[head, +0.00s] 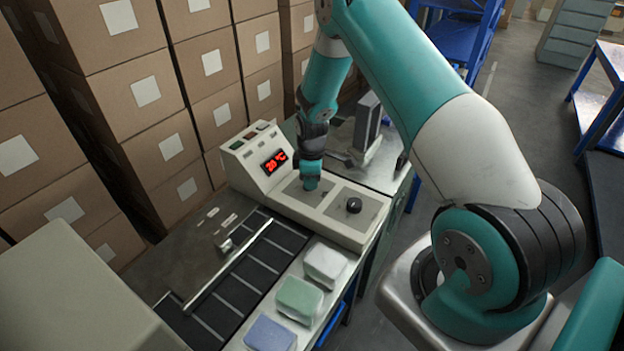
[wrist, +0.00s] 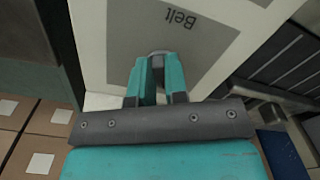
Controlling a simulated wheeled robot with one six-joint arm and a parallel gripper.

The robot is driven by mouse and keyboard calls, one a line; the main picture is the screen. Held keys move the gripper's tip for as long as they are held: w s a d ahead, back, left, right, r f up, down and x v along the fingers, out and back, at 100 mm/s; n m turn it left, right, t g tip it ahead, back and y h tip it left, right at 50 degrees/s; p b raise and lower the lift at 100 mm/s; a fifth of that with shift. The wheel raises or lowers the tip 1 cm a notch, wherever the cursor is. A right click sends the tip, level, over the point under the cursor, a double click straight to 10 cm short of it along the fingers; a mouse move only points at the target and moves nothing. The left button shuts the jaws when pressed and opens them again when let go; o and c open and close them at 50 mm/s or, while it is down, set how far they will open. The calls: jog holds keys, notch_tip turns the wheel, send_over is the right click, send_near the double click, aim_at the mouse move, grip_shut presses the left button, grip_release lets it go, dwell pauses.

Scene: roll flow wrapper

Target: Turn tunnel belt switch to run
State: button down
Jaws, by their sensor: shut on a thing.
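The tunnel belt switch (wrist: 158,60) sits on a grey plate labelled "Belt" (wrist: 205,50) in the wrist view. Only a little of it shows between the fingers, so its pointer and setting are hidden. My gripper (head: 310,184) reaches down onto the left plate of the cream control console (head: 322,226). In the wrist view my gripper (wrist: 158,78) has its teal fingers closed around the switch. In the head view the switch is hidden behind the gripper.
A black knob (head: 354,205) stands on the plate to the right. A dark slatted belt (head: 250,275) and several wrapped blocks (head: 298,299) lie in front. Stacked cartons (head: 140,95) rise behind and left.

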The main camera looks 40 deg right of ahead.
jog(key=m+b, duration=0.2)
jog(key=m, duration=0.3)
jog(key=shift+a+m, duration=0.1)
jog(key=shift+m, duration=0.3)
jog(key=m+b, duration=0.1)
jog(key=m, duration=0.4)
jog(key=shift+a+m, duration=0.15)
jog(key=shift+m, duration=0.15)
jog(key=shift+r, duration=0.1)
jog(key=c, duration=1.1)
grip_release()
jog(key=shift+c, duration=0.2)
notch_tip(320, 180, up, 17)
jog(key=b, duration=0.2)
jog(key=shift+r+b, duration=0.15)
jog(key=shift+b, duration=0.2)
